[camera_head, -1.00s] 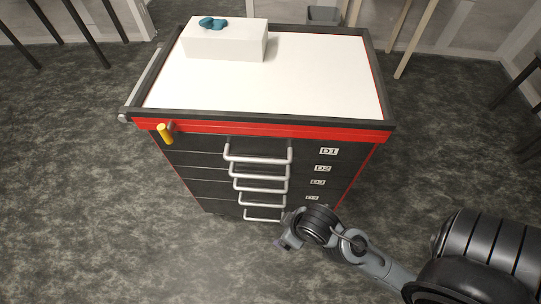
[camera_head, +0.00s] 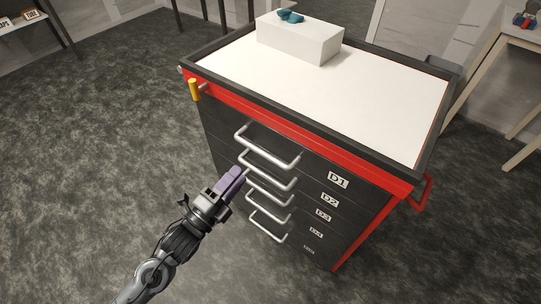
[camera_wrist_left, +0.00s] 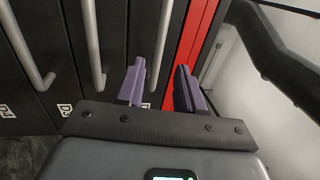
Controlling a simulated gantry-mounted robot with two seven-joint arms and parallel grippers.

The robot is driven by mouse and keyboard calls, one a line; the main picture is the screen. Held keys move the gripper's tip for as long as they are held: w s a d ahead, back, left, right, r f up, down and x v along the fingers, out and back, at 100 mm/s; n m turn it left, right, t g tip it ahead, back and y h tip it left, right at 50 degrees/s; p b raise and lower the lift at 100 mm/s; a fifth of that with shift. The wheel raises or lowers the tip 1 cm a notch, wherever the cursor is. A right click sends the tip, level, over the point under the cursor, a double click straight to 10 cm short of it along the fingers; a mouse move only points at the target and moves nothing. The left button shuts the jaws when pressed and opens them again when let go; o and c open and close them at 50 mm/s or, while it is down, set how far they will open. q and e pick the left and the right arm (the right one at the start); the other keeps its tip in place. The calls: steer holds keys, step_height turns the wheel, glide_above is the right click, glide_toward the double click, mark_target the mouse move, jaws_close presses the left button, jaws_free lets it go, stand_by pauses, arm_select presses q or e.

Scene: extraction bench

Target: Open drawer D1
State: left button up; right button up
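Drawer D1 (camera_head: 315,167) is the top drawer of a black and red cart and looks shut. Its silver D-shaped handle (camera_head: 268,157) is on the front face. My left gripper (camera_head: 238,174), with purple fingers, is in front of the cart, left of the handles. In the left wrist view the two fingers (camera_wrist_left: 160,67) are apart, with nothing clamped. There, a vertical-looking handle (camera_wrist_left: 162,40), which appears to be D1's, shows between the fingers; contact cannot be told. My right gripper is not in view.
Drawers D2 (camera_head: 330,200), D3 and D4 lie below, with silver handles close together. A yellow-tipped knob (camera_head: 194,90) sticks out at the upper left corner. A white box (camera_head: 300,38) with a teal item stands on the cart top (camera_head: 380,90). Floor left is clear.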

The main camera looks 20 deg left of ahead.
mark_target(261, 151)
arm_select(q)
steer(key=b+x, duration=0.1)
steer(key=x, duration=0.2)
steer(key=b+x, duration=0.1)
steer(key=x, duration=0.2)
steer(key=b+x, duration=0.1)
steer(key=x, duration=0.3)
steer(key=shift+s+d, duration=0.15)
steer(key=shift+d, duration=0.25)
steer(key=shift+a, duration=0.1)
jaws_close()
